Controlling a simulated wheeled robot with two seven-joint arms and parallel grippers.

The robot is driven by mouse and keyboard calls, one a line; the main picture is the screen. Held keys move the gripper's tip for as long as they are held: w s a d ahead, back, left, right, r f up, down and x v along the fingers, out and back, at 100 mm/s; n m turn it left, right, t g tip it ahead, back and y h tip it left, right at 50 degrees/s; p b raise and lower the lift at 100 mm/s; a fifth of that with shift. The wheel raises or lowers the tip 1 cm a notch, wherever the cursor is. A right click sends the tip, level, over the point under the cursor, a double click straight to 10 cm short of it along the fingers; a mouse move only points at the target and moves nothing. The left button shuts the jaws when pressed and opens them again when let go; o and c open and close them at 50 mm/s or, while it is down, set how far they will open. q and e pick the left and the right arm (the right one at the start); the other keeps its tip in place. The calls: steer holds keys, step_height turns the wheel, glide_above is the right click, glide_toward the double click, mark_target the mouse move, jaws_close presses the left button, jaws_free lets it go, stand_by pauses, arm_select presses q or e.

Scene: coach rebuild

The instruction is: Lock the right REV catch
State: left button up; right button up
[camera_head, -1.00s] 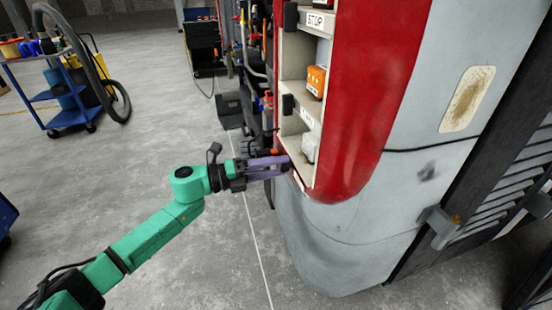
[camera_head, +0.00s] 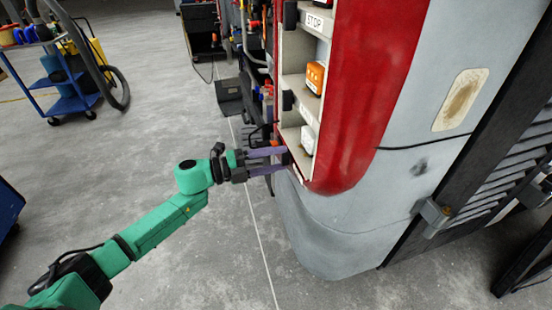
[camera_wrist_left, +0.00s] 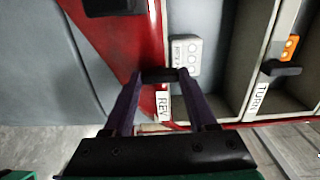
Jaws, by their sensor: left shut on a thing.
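The REV catch (camera_wrist_left: 159,75) is a small black block on the edge of the lamp recess, above the white REV label (camera_wrist_left: 162,104) in the left wrist view. My left gripper (camera_wrist_left: 158,78) has its two purple fingers on either side of this block and is shut on it. In the head view the left gripper (camera_head: 286,159) reaches from the left to the lowest compartment's edge, where the catch is small and mostly hidden. The white REV lamp unit (camera_wrist_left: 185,55) sits in the recess beside the catch; it also shows in the head view (camera_head: 308,140). My right gripper is out of view.
A dark louvred panel (camera_head: 495,165) stands at right. A blue cart (camera_head: 62,95) stands far left.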

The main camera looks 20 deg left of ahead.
arm_select(q)
steer(key=o, duration=1.4)
steer(key=shift+c, duration=0.2)
steer(key=v, duration=1.4)
steer(key=shift+a+b, duration=0.3)
steer(key=shift+b, duration=0.1)
steer(key=shift+f, duration=0.1)
